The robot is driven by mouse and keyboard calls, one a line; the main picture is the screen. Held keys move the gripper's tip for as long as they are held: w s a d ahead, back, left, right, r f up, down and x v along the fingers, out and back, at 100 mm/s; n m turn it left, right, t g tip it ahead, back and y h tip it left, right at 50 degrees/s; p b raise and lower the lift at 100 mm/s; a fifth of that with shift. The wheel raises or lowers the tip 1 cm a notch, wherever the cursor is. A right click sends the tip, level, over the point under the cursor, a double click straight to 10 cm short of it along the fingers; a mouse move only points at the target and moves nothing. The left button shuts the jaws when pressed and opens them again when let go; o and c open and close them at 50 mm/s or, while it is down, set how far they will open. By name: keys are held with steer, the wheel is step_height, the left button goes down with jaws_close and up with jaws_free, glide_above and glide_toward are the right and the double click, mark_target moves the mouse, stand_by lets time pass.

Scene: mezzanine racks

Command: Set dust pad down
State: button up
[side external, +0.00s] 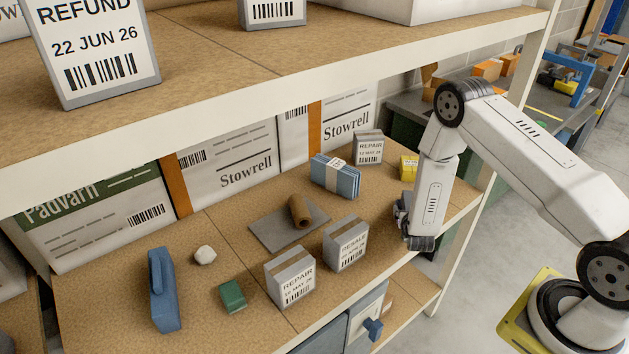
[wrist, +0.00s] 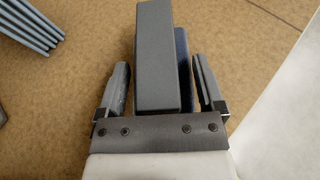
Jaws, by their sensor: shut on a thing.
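My gripper (wrist: 161,64) is shut on a long grey block with a dark blue layer along its right side, which I take to be the dust pad (wrist: 155,60). The block lies lengthwise between the two fingers and reaches past their tips. In the side external view my gripper (side external: 405,220) is low over the right end of the brown shelf (side external: 375,240). The held pad is hidden there by my gripper and arm. I cannot tell whether it touches the shelf.
A banded blue stack (side external: 335,178), a REPAIR box (side external: 367,147) and a yellow item (side external: 409,168) stand near my gripper. A RESALE box (side external: 345,245) and a brown roll (side external: 300,211) on a grey mat (side external: 268,236) lie left. The upper shelf (side external: 290,85) overhangs.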

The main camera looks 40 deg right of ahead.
steer(key=shift+f, duration=0.1)
steer(key=o, duration=1)
steer(key=shift+a, duration=0.1)
steer(key=v, duration=1.2)
